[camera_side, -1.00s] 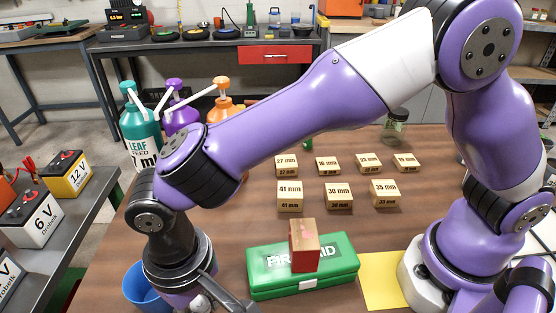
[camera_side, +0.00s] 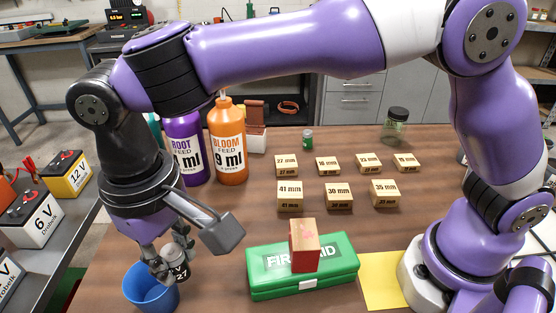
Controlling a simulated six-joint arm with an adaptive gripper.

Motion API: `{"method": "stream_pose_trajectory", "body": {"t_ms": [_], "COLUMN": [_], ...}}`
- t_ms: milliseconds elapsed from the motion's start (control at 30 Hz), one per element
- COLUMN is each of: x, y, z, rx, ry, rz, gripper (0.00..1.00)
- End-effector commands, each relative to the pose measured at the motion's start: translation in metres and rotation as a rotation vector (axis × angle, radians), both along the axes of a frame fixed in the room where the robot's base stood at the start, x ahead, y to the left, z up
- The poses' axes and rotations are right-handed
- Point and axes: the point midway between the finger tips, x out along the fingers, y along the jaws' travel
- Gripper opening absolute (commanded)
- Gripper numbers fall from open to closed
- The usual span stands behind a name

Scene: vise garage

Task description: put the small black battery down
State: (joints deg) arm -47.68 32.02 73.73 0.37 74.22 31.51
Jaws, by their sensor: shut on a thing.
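My gripper (camera_side: 168,262) is at the lower left, pointing down, with its fingers shut on a small black battery (camera_side: 180,269). The battery has a grey top and white lettering that reads in part "V" and "27". It is held roughly upright beside and above the right rim of a blue cup (camera_side: 150,294). The fingers hide part of the battery. I cannot tell how far its bottom is from the table or the cup.
A green first aid box (camera_side: 325,284) with a red-sided wooden block (camera_side: 305,252) on it stands to the right. Several numbered wooden blocks (camera_side: 339,200) lie behind. Purple (camera_side: 187,150) and orange (camera_side: 227,150) bottles stand behind my gripper. A small green battery (camera_side: 308,140) stands farther back.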

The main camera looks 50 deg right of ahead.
Motion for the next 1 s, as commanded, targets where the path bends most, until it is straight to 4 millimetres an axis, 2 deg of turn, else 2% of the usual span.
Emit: {"method": "stream_pose_trajectory", "body": {"t_ms": [167, 400, 600, 767, 1000], "x": [0.022, 0.074, 0.106, 0.112, 0.112], "y": [-0.009, -0.036, -0.051, -0.055, -0.055], "z": [-0.006, -0.042, -0.063, -0.072, -0.106], "rx": [-0.003, -0.003, -0.001, -0.002, -0.003], "ry": [0.002, 0.003, 0.001, 0.002, 0.001], "rz": [0.037, 0.034, 0.037, 0.04, 0.04], "gripper": [0.0, 0.0, 0.0, 0.0, 0.0]}}
